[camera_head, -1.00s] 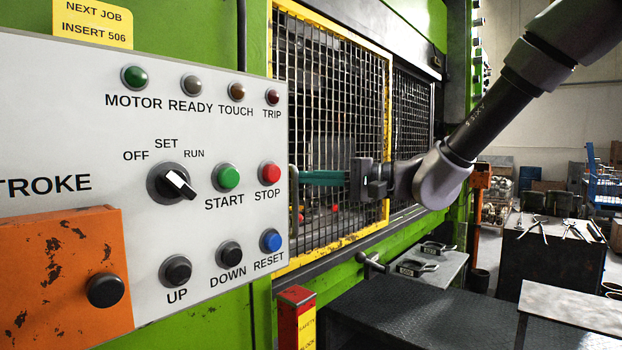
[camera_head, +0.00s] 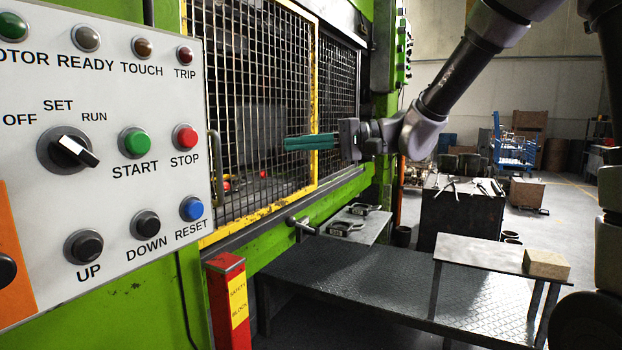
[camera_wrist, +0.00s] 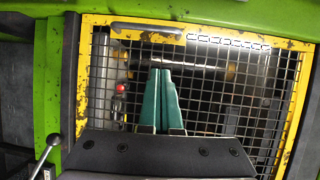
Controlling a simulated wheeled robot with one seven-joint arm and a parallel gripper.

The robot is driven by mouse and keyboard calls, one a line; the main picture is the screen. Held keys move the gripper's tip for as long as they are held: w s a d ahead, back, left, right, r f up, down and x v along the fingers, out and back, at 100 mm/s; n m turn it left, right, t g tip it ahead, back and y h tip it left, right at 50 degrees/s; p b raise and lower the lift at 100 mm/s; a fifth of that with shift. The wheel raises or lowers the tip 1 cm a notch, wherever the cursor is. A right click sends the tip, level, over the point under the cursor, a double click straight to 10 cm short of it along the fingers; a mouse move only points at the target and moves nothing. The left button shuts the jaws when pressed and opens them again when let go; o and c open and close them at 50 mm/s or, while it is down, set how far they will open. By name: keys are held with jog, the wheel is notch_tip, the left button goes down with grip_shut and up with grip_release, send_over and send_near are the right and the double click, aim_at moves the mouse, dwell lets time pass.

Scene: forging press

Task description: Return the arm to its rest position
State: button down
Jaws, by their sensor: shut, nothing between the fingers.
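My gripper (camera_head: 287,143) has teal fingers and shows near the middle of the head view, in front of the mesh guard (camera_head: 258,85) of the green press. It also shows in the wrist view (camera_wrist: 160,72), its two fingers together and empty. My arm reaches in from the upper right and is stretched towards the press. The fingertips point left, to the right of the control panel (camera_head: 105,150). In the wrist view the fingers point at the yellow-framed mesh guard (camera_wrist: 220,90); how far apart they are from it is hard to tell.
A red safety block post (camera_head: 229,300) stands below the panel. A dark tread-plate platform (camera_head: 370,285) and a small table (camera_head: 485,252) with a tan block (camera_head: 546,264) lie below and right of my gripper. A bench with tools (camera_head: 460,205) stands behind.

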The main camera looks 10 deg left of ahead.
jog(key=s+d+m+t+h, duration=0.1)
jog(key=d+h, duration=0.4)
jog(key=d, duration=0.7)
jog(key=s+d+f+m+t+h, duration=0.1)
jog(key=s+d+t+h, duration=0.3)
jog(key=d, duration=0.8)
jog(key=s+d+f+m+t+h, duration=0.1)
jog(key=s+d+m+t+h, duration=0.2)
jog(key=d, duration=0.8)
jog(key=h, duration=0.2)
jog(key=shift+s+d+t+h, duration=0.15)
jog(key=shift+d+t+h, duration=0.25)
